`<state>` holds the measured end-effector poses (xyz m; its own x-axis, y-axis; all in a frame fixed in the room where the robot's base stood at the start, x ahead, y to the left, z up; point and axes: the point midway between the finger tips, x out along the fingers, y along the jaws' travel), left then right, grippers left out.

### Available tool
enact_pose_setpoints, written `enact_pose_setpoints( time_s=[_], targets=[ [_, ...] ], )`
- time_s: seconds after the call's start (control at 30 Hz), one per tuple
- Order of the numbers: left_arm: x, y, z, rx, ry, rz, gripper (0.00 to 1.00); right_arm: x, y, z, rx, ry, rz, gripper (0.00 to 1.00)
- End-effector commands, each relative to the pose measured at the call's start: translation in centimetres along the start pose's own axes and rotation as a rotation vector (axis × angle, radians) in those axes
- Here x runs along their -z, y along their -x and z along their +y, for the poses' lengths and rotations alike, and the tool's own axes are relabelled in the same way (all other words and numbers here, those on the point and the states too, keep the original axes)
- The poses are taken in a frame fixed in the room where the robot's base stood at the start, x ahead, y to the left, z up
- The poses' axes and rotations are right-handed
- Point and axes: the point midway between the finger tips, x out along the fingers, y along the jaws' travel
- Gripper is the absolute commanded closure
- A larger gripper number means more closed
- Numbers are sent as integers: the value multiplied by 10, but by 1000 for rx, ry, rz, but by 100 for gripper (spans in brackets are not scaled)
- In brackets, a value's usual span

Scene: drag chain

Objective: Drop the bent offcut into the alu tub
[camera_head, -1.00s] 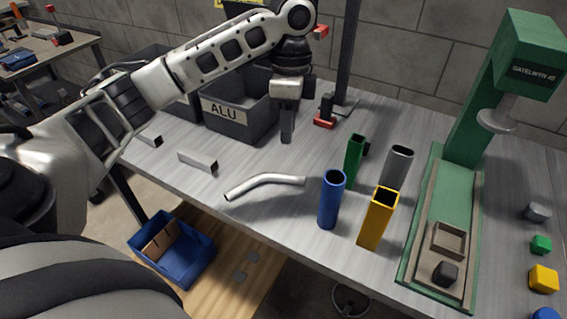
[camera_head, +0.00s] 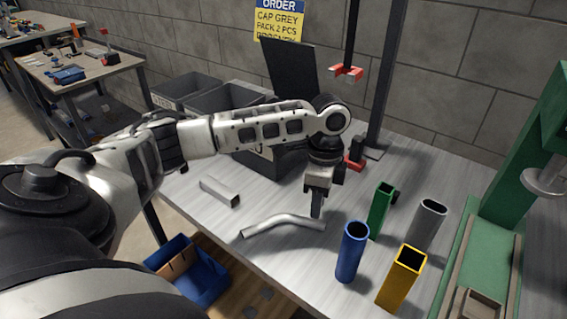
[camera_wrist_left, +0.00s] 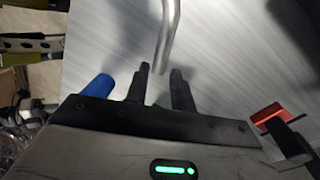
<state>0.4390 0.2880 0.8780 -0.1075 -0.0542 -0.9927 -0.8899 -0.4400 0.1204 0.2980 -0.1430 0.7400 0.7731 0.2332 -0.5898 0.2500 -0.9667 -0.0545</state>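The bent offcut (camera_head: 280,222), a grey metal tube with a bend, lies on the grey bench. My left gripper (camera_head: 316,213) points down at its right end. In the left wrist view the fingers (camera_wrist_left: 160,70) are apart, and the end of the bent offcut (camera_wrist_left: 167,38) shows between their tips without visible contact on both sides. The alu tub (camera_head: 268,163) is a dark grey bin behind my left forearm, which hides its label and much of its front. My right gripper is not in view.
Blue (camera_head: 351,252), green (camera_head: 381,211), grey (camera_head: 427,224) and yellow (camera_head: 401,279) tubes stand upright right of the gripper. A straight metal piece (camera_head: 220,192) lies left. A second bin (camera_head: 186,92), a red clamp (camera_head: 355,162) and a green press (camera_head: 520,185) stand around.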

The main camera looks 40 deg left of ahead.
Motion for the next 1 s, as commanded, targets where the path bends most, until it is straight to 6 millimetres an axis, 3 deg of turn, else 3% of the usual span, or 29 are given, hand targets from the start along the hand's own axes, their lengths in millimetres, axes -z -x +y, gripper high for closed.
enact_pose_setpoints(
  time_s=[0.3,0.57,0.67,1.0],
  targets=[
    [-4,-43,-1,-1,0,-3,76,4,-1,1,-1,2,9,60],
    [-4,-45,-1,0,0,-1,76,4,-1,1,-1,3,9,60],
    [-4,-45,-1,0,0,-1,100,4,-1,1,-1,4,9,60],
    [-4,-43,-1,1,-1,-1,100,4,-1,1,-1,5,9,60]
  ],
)
